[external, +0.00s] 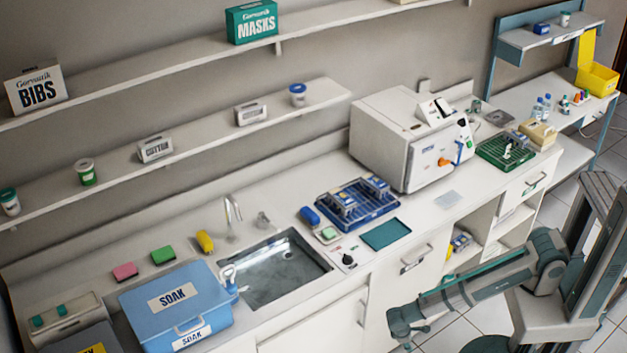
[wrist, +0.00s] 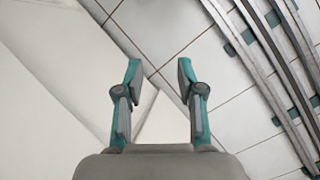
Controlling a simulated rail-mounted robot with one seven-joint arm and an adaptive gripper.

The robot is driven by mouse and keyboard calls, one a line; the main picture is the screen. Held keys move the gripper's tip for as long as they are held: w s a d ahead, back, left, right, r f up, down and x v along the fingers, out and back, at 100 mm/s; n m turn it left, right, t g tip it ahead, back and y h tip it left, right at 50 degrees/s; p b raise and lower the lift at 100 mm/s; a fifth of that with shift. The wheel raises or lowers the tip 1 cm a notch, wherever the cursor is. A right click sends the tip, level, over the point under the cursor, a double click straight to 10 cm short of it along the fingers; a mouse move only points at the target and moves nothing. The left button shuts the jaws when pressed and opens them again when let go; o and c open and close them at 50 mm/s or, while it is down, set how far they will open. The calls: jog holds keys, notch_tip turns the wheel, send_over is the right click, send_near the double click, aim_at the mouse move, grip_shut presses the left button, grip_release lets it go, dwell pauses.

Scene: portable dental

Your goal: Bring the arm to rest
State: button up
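My gripper (wrist: 158,75) shows in the wrist view with its two teal and grey fingers spread apart. Nothing is between the fingers. Tiled floor and a pale flat surface show beyond the fingertips. In the external view my arm (external: 475,287) stretches left from its base at the right, low in front of the counter. It bends down at its left end near the bottom edge.
The counter (external: 446,201) with cabinets below runs behind my arm. It carries a blue soak box (external: 176,307), a sink (external: 275,270), a blue rack (external: 357,204) and a white sterilizer (external: 395,135).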

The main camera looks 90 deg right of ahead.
jog(key=s+f+g+y+p, duration=0.1)
jog(key=s+g, duration=0.1)
jog(key=s, duration=2.2)
jog(key=shift+s+a+f+n+g+y, duration=0.25)
jog(key=shift+a+n+g+y, duration=0.05)
jog(key=shift+a+n+y, duration=0.1)
